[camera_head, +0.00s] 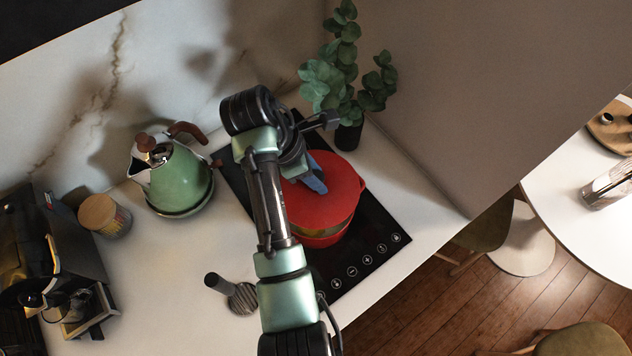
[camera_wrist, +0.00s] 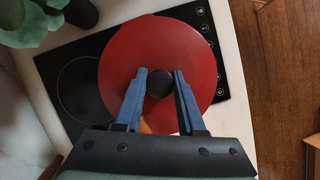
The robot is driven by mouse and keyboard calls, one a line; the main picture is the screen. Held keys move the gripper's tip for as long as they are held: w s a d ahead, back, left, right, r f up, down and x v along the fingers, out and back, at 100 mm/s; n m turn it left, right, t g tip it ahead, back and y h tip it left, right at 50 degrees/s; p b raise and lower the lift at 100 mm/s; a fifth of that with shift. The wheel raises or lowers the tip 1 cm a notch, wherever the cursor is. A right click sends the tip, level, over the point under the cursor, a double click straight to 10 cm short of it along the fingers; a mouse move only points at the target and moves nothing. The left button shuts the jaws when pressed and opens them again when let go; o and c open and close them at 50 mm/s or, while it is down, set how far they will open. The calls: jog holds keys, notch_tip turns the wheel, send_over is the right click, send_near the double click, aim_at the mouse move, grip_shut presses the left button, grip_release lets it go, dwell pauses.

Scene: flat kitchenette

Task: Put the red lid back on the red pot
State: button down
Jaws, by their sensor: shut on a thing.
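The red lid (camera_head: 338,203) is a round disc in the head view, over the red pot (camera_head: 318,241) on the black cooktop. A tan band shows between the lid's near edge and the pot's rim, so they look apart there; contact on the far side is hidden. In the wrist view the lid (camera_wrist: 128,62) fills the middle and hides most of the pot. My gripper (camera_wrist: 160,76) has its blue fingers on either side of the lid's black knob (camera_wrist: 159,84), shut on it. My gripper (camera_head: 316,180) also shows above the lid in the head view.
The cooktop (camera_head: 372,225) has touch controls along its front edge. A green kettle (camera_head: 178,180) and a wooden-lidded jar (camera_head: 103,215) stand to the left. A potted plant (camera_head: 348,130) stands close behind the pot. A grey wall panel (camera_head: 470,100) rises on the right.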

notch_tip(320, 180, down, 7)
jog(key=shift+w+r+p, duration=0.15)
jog(key=shift+r+p, duration=0.05)
jog(key=shift+p, duration=0.25)
jog(key=shift+f, duration=0.25)
jog(key=c, duration=0.5)
grip_release()
jog(key=v, duration=1.1)
jog(key=shift+r, duration=0.4)
jog(key=shift+a+r+p, duration=0.2)
jog(key=shift+r+p, duration=0.1)
jog(key=shift+r, duration=0.1)
